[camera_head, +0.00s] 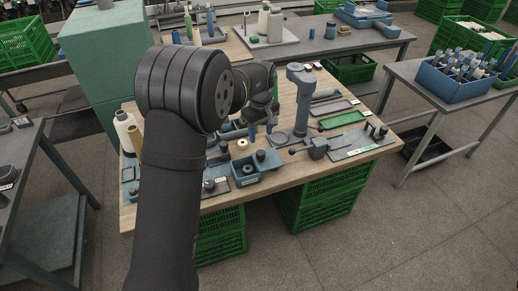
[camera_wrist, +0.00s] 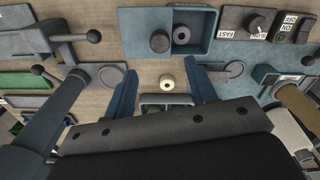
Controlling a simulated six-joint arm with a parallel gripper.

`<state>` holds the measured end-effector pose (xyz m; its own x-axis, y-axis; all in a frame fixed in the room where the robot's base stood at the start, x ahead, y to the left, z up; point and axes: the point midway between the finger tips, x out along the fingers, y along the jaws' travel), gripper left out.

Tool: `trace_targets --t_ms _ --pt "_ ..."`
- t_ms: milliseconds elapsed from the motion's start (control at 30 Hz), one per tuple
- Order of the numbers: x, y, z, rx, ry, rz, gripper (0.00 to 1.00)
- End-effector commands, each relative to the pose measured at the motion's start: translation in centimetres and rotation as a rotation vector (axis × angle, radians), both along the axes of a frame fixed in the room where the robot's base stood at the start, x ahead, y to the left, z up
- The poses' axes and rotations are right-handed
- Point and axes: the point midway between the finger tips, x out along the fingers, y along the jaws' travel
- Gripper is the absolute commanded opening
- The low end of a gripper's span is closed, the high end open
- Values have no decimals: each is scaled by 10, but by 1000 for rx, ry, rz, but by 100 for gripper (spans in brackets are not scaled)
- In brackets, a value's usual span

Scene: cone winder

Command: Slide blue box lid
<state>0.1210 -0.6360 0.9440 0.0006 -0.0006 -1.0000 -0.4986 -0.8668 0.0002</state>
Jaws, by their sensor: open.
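The blue box (camera_head: 267,170) stands at the near edge of the wooden table in the head view. It also shows at the top of the wrist view (camera_wrist: 202,12). Its flat lid (camera_wrist: 135,30) has a dark round knob (camera_wrist: 160,42) and lies toward the left of the box in that view. To the right of the lid an open compartment shows, with a small round piece inside. My gripper (camera_wrist: 162,72) is open and empty, its two blue fingers spread apart. In the head view my gripper (camera_head: 260,130) is over the table behind the box, apart from the lid.
A small cream ring (camera_wrist: 166,81) lies on the wood between my fingers. A control panel (camera_wrist: 270,30) with a knob and buttons is right of the box. A lever fixture (camera_wrist: 65,35) is to its left. A grey post (camera_head: 300,90) stands close to my gripper.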

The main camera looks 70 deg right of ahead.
Motion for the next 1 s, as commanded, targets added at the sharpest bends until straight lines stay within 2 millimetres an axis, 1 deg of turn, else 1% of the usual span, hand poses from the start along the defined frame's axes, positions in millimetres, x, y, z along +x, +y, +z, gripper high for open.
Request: trace_targets --t_ms 33,200,300,400,600,833,867,1000 --pt "0 1 -13 5 1 0 52" --pt "0 1 -48 4 0 0 52" --pt "0 1 -65 3 -1 0 52" --pt "0 1 -77 3 -1 0 52" --pt "0 0 -87 1 0 0 52" --pt "0 0 -88 1 0 0 52" --pt "0 0 -88 1 0 0 50" --pt "0 0 -88 1 0 0 22"
